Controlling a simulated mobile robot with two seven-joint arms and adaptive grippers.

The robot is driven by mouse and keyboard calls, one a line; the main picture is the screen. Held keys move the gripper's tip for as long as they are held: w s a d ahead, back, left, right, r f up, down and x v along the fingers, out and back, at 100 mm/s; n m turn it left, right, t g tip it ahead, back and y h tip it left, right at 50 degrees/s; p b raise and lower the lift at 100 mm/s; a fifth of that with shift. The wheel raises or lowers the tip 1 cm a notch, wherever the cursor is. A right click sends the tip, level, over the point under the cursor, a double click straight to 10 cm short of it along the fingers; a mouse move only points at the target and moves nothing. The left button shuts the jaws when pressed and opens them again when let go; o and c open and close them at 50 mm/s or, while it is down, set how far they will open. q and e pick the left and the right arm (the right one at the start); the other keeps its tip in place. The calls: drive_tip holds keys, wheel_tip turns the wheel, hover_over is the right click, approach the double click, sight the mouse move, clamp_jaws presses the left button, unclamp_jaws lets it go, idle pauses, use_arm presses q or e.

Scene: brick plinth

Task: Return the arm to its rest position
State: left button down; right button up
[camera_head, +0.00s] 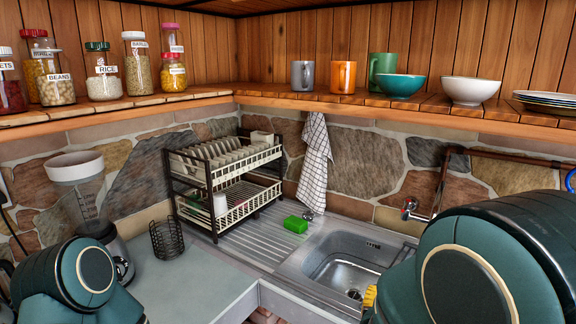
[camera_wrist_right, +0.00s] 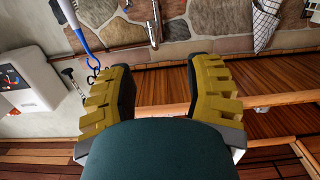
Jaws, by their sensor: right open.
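My right gripper (camera_wrist_right: 160,92) shows in the right wrist view with its two yellow ridged fingers spread wide apart. Nothing is between them; stone wall and wooden boards show beyond the gap. In the head view, a small yellow part of the right gripper (camera_head: 369,297) shows beside the sink, mostly hidden by my large green right arm link (camera_head: 468,275). My green left arm link (camera_head: 75,280) is at the lower left of the head view; its gripper is out of sight.
The sink (camera_head: 350,262) and tap (camera_head: 410,208) lie close to my right arm. A green sponge (camera_head: 295,224), dish rack (camera_head: 225,175), wire holder (camera_head: 166,239) and blender (camera_head: 88,200) stand on the counter. A shelf (camera_head: 330,104) carries jars, mugs and bowls. The front-left counter (camera_head: 195,283) is clear.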

drive_tip(key=s+a+f+n+g+y+b, duration=0.1)
drive_tip(key=a+f+n+g+y, duration=0.2)
drive_tip(key=f, duration=0.8)
drive_tip(key=s+a+f+n+g+y, duration=0.15)
drive_tip(key=f+y, duration=0.35)
drive_tip(key=f, duration=0.6)
use_arm(q)
drive_tip(key=x, duration=0.1)
drive_tip(key=b+x, duration=0.1)
drive_tip(key=shift+s+f, duration=0.25)
drive_tip(key=shift+f, duration=0.1)
use_arm(e)
drive_tip(key=s+a+f+g+y, duration=0.5)
drive_tip(key=s+f+g, duration=0.2)
drive_tip(key=s+f, duration=0.3)
drive_tip(key=shift+s+a+f+y, duration=0.35)
drive_tip(key=shift+s+f+y, duration=0.05)
drive_tip(key=shift+f, duration=0.25)
